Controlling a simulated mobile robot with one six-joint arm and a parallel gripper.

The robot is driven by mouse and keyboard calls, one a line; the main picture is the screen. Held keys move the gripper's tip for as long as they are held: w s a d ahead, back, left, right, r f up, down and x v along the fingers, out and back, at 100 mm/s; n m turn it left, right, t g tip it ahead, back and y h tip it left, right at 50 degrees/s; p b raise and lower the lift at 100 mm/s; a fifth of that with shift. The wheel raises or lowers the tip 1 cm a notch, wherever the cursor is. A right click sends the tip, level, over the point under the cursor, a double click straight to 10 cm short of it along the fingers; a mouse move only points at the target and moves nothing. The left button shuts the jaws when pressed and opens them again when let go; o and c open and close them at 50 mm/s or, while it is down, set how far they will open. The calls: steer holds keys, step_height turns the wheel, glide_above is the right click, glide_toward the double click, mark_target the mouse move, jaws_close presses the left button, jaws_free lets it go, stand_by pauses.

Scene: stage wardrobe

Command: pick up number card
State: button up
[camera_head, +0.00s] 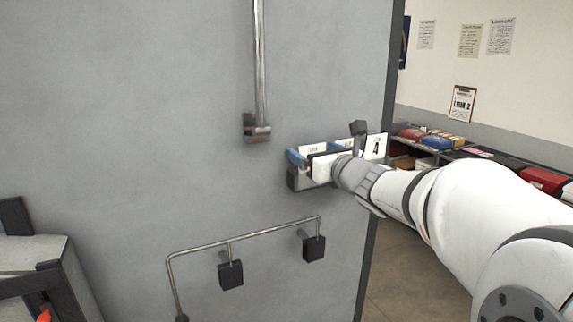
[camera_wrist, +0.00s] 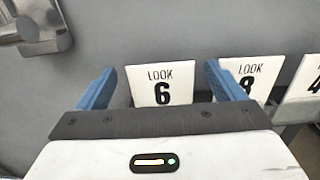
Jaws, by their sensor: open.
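White number cards stand in a grey rack (camera_head: 293,181) on the grey panel. In the wrist view, the card reading "LOOK 6" (camera_wrist: 150,78) shows between the two blue fingers of my gripper (camera_wrist: 157,90). The fingers are open, with wall showing between each finger and the card. The "LOOK 8" card (camera_wrist: 248,72) is just right of the right finger and partly covered by it. In the head view, my gripper (camera_head: 317,152) is at the rack, and the card reading "4" (camera_head: 376,148) stands to its right. The lower part of the "6" card is hidden by my gripper.
A vertical metal bar with a bracket (camera_head: 257,129) is on the panel above left of the rack. A bent metal rail (camera_head: 245,237) with black blocks is below it. The panel's edge is right of the rack. A shelf with coloured boxes (camera_head: 432,138) stands beyond.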

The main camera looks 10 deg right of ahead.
steer(key=shift+c, duration=0.4)
steer(key=c, duration=1)
step_height(320, 180, up, 10)
steer(key=shift+r+p, duration=0.1)
steer(key=shift+p, duration=0.4)
